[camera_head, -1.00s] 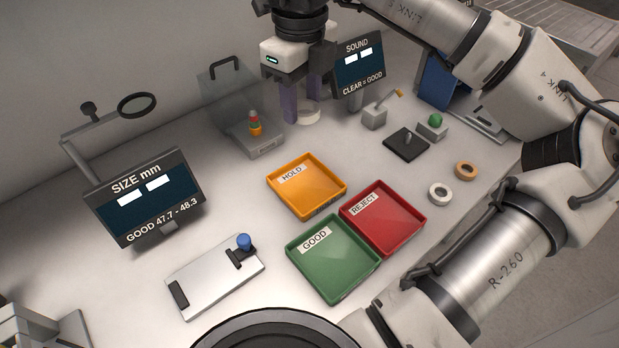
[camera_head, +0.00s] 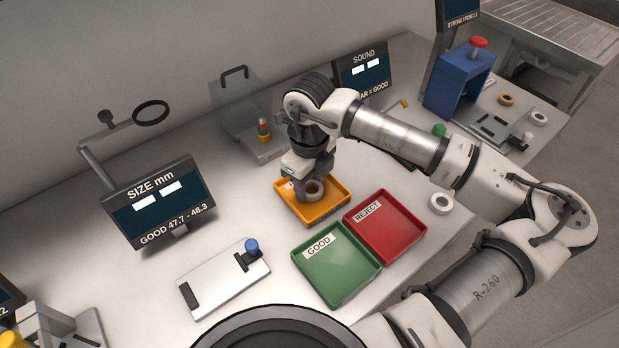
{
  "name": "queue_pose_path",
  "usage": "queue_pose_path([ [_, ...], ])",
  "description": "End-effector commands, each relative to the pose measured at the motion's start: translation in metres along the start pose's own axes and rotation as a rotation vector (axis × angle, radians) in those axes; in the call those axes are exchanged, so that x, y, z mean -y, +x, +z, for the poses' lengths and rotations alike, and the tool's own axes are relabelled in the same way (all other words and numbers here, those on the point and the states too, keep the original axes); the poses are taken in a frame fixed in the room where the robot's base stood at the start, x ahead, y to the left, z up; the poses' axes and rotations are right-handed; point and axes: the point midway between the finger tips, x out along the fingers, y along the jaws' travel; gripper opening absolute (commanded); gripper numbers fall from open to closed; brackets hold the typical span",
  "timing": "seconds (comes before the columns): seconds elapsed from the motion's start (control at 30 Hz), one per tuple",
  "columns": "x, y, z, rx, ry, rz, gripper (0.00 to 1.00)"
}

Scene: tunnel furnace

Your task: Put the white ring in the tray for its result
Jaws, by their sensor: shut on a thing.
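My gripper (camera_head: 308,186) is shut on a white ring (camera_head: 314,188) and holds it over the orange HOLD tray (camera_head: 337,208). Part of the ring is hidden by the fingers, and I cannot tell whether it touches the tray floor. The green GOOD tray (camera_head: 340,270) and the red REJECT tray (camera_head: 388,228) are nearer the front, and both are empty. The SIZE screen (camera_head: 160,200) reads GOOD 47.7 - 48.3 below two white blocks. The SOUND screen (camera_head: 362,74) also shows two white blocks.
Another white ring (camera_head: 440,203) lies right of the REJECT tray. A metal plate with a blue knob (camera_head: 252,246) lies left of the GOOD tray. A clear-covered device (camera_head: 262,150) stands behind the HOLD tray. A blue press-like device (camera_head: 459,85) stands at the back right.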

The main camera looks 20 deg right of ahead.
Motion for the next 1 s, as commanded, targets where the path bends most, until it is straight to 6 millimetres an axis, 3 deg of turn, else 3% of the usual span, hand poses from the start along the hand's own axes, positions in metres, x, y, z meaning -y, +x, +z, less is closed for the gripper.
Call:
queue_pose_path([
  [0.43,0.0002,0.0067,-0.0001,0.0,0.0,-0.001,0.17],
  [0.47,0.0002,0.0061,-0.0001,0.0,0.0,-0.001,0.44],
  [0.6,0.0002,0.005,-0.0001,0.0,0.0,-0.001,0.62],
  [1.0,0.0001,0.0002,0.0,0.0,0.0,0.0,0.65],
])
